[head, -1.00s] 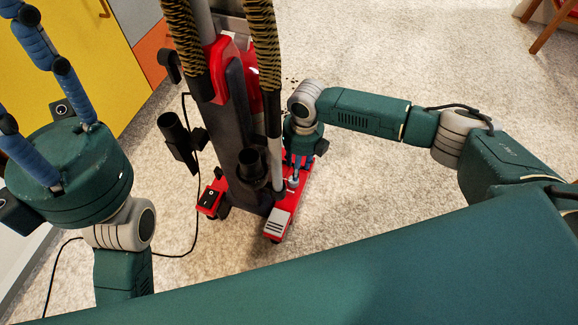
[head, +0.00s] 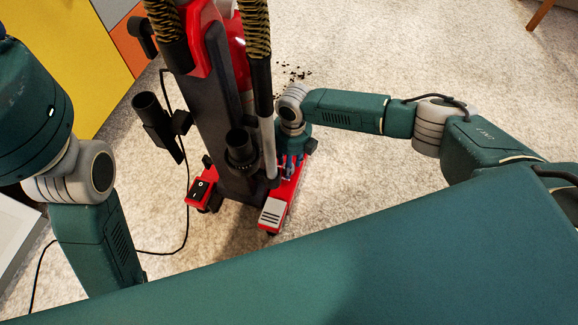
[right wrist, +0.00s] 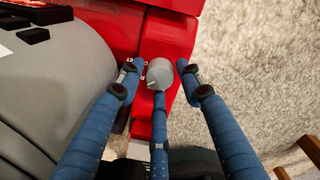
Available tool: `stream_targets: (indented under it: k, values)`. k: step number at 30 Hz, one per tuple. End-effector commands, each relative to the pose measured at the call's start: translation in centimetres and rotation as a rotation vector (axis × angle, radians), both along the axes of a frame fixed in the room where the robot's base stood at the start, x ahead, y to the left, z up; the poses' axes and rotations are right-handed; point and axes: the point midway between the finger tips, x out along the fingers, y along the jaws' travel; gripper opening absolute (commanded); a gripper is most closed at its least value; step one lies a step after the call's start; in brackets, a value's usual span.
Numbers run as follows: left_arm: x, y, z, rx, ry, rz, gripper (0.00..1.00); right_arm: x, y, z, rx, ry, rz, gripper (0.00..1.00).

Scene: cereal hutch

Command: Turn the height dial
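The red and grey upright vacuum cleaner (head: 225,110) stands on the carpet. In the right wrist view, the grey round height dial (right wrist: 160,73) sits on its red base (right wrist: 170,35), with small white marks beside it. My right gripper (right wrist: 160,78) is over the dial with its blue fingers spread, two at the sides and one below it in the picture. The fingers look apart from the dial; contact is unclear. In the head view, my right gripper (head: 290,168) reaches down to the red base and hides the dial.
A black switch (head: 201,190) and a grey pedal (head: 271,213) are on the vacuum's base. A black cord (head: 187,225) runs over the carpet. Dark crumbs (head: 296,74) lie behind the vacuum. A yellow cabinet (head: 75,60) stands at left.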

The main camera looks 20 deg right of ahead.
Motion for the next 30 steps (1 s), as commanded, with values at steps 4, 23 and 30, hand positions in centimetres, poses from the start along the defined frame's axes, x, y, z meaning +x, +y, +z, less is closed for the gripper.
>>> stream_targets:
  k: [4,23,30]
  values:
    - [-0.16,-0.03,0.14,0.001,-0.008,0.000,0.40,-0.01,0.05,-0.40,0.001,0.000,0.000,0.36]
    - [-0.14,-0.05,0.18,0.001,-0.007,0.001,0.40,-0.02,0.02,-0.35,0.000,0.000,-0.001,0.02]
    - [-0.15,-0.05,0.17,0.001,-0.008,0.000,0.40,-0.02,0.01,-0.35,0.000,0.000,-0.001,0.02]
